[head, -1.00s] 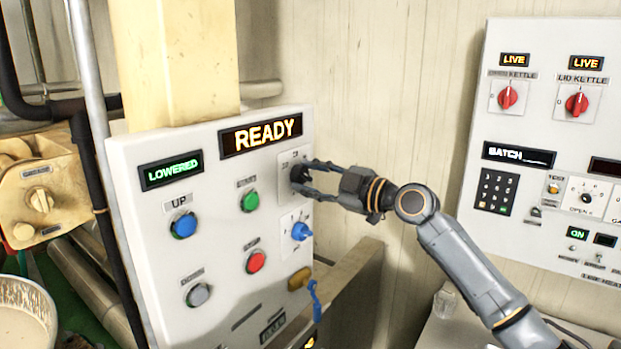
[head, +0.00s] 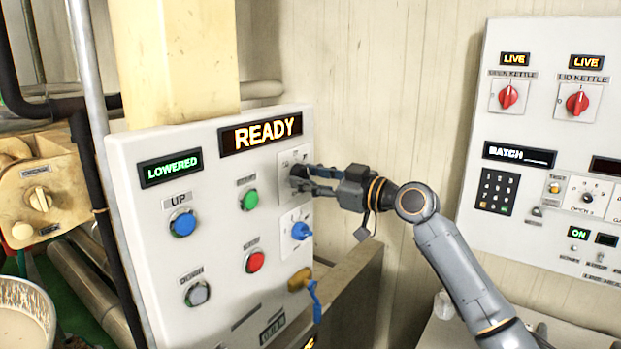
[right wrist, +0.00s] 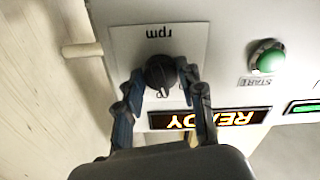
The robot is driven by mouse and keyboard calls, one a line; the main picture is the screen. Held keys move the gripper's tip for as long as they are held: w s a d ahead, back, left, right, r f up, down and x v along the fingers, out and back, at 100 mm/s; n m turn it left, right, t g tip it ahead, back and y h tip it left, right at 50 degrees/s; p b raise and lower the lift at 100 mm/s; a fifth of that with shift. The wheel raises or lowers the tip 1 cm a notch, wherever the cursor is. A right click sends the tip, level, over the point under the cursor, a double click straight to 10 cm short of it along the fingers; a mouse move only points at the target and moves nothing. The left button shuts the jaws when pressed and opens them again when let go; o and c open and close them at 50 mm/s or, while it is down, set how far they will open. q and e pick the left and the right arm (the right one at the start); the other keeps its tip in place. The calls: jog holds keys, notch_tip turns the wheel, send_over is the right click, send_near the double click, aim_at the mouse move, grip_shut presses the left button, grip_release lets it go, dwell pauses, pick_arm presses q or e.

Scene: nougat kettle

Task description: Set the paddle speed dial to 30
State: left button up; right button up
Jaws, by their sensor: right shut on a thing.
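The paddle speed dial is a black round knob (right wrist: 160,72) on a white plate marked "rpm", which appears upside down in the right wrist view. A pale pointer mark shows at the knob's lower edge in that view. The scale number beside it is too small and partly hidden to read. My right gripper (right wrist: 160,76) is shut on the dial, one finger on each side. In the head view my right gripper (head: 302,179) reaches the dial plate from the right and its fingers cover most of the knob. My left gripper is not in view.
The control panel (head: 225,290) also carries a READY display (head: 260,133), a green START button (head: 249,199), a blue knob (head: 300,231) just below the dial, a red button (head: 256,262) and a blue UP button (head: 183,223). Another panel (head: 540,130) stands at the right.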

jog(key=m, duration=0.2)
jog(key=shift+r+m+p, duration=0.1)
jog(key=shift+m+p, duration=0.2)
jog(key=shift+m, duration=0.1)
jog(key=m+p, duration=0.1)
jog(key=m, duration=0.2)
jog(key=shift+m, duration=0.3)
jog(key=m+p, duration=0.3)
jog(key=m, duration=0.3)
jog(key=shift+s+r, duration=0.1)
jog(key=shift+m, duration=0.3)
jog(key=o, duration=1.2)
jog(key=shift+c, duration=0.2)
jog(key=v, duration=1.2)
